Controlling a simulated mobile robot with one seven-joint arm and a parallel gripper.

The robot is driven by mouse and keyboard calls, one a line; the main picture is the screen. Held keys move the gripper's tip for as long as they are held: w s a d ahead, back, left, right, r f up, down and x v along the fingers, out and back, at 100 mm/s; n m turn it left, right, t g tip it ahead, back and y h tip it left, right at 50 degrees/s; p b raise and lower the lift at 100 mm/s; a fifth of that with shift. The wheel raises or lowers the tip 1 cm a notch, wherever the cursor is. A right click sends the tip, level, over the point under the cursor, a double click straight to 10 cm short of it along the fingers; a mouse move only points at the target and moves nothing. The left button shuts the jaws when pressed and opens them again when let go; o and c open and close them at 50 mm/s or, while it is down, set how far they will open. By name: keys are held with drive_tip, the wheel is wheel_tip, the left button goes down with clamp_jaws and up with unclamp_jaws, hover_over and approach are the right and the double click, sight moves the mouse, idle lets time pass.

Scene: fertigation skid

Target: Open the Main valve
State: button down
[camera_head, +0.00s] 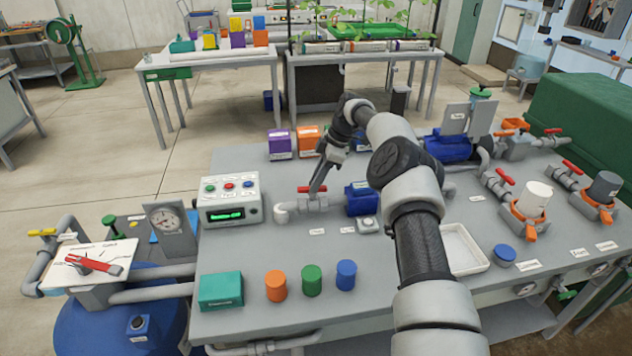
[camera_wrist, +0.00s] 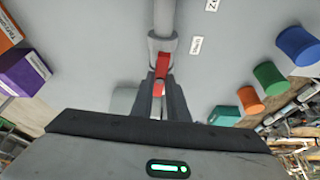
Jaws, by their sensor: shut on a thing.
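A small valve with a red handle (camera_head: 304,189) sits on a short grey pipe (camera_head: 290,208) in the middle of the grey bench. My gripper (camera_head: 316,190) reaches down from above and is shut on the handle. In the wrist view the red handle (camera_wrist: 162,66) shows between and beyond my fingertips (camera_wrist: 160,82). The handle lies roughly in line with the pipe (camera_wrist: 163,20). A small white label (camera_head: 317,231) lies on the bench in front of the valve; its lettering is too small to read surely. My fingers hide part of the handle.
A blue pump (camera_head: 361,199) stands right of the valve, and a control box (camera_head: 231,200) stands left. Orange (camera_head: 276,286), green (camera_head: 312,280) and blue (camera_head: 346,275) cylinders stand in front. Other red-handled valves (camera_head: 504,176) are at the right.

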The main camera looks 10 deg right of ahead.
drive_tip(key=c, duration=1.7)
unclamp_jaws()
drive_tip(key=shift+p+v, duration=4.35)
drive_tip(key=shift+v, duration=4.4)
drive_tip(key=shift+s, duration=0.1)
